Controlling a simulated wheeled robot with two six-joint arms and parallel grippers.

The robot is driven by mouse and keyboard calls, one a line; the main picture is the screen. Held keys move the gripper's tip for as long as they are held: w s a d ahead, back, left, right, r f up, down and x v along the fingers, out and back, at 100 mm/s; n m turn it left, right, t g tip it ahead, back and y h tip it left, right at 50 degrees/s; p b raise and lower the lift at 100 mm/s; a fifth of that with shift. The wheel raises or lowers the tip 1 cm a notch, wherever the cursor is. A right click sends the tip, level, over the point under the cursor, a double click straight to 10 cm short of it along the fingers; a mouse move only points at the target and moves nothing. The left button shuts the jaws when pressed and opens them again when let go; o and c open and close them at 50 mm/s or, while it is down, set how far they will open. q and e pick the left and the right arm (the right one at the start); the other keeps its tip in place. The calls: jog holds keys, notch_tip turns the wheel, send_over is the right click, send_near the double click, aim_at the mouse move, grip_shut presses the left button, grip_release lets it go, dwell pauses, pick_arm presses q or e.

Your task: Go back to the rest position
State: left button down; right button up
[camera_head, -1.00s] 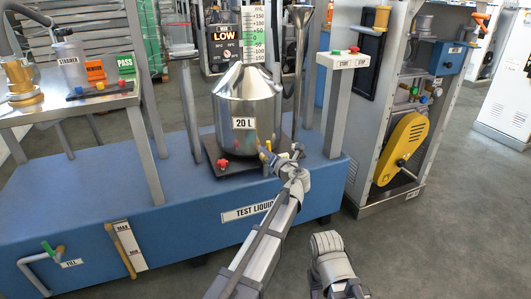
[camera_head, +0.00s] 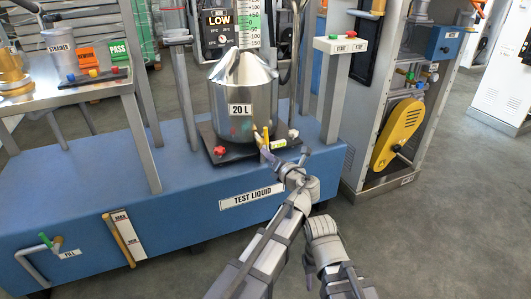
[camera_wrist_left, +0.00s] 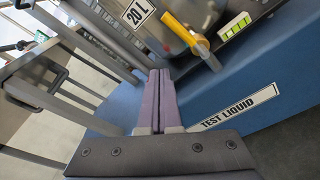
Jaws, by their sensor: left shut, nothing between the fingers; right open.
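My left gripper (camera_head: 268,155) is in front of the lower front of the steel 20 L vessel (camera_head: 243,92). In the left wrist view its two fingers (camera_wrist_left: 154,75) lie together, shut and empty. A yellow valve lever (camera_wrist_left: 186,33) on the vessel is just ahead and to the right of the fingertips, with a gap visible in that view. My right arm (camera_head: 325,240) shows at the lower middle of the head view, beside the left arm. I cannot make out its gripper fingers.
The vessel stands on a dark plate (camera_head: 215,150) on the blue TEST LIQUID base (camera_head: 90,190). A START/STOP post (camera_head: 335,95) stands right of it. A steel side table (camera_head: 60,97) is at the left. A cabinet with a yellow guard (camera_head: 398,133) is at the right. Grey floor (camera_head: 460,200) is free there.

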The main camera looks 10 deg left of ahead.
pick_arm(q)
jog(key=s+a+f+n+g+h, duration=0.2)
jog(key=s+a+f+n+g, duration=0.2)
jog(key=s+f+n, duration=0.45)
jog(key=s+a+f+n+g+h, duration=0.1)
jog(key=s+a+f+n+g, duration=0.35)
jog(key=n, duration=0.65)
jog(key=s+d+f+n+g+h, duration=0.2)
jog(key=s+d+f+n+h, duration=0.15)
jog(key=s+n, duration=0.35)
jog(key=s+d+f+n+g+h, duration=0.25)
jog(key=s+n+h, duration=0.2)
jog(key=n, duration=0.55)
jog(key=s+d+r+m+y+p, duration=0.2)
jog(key=s+d+r+m+p, duration=0.35)
jog(key=d+r+p, duration=0.55)
notch_tip(320, 180, up, 36)
jog(key=n+p, duration=0.1)
jog(key=p, duration=3.5)
jog(key=shift+s+a+r+p, duration=0.15)
jog(key=shift+a+p, duration=0.25)
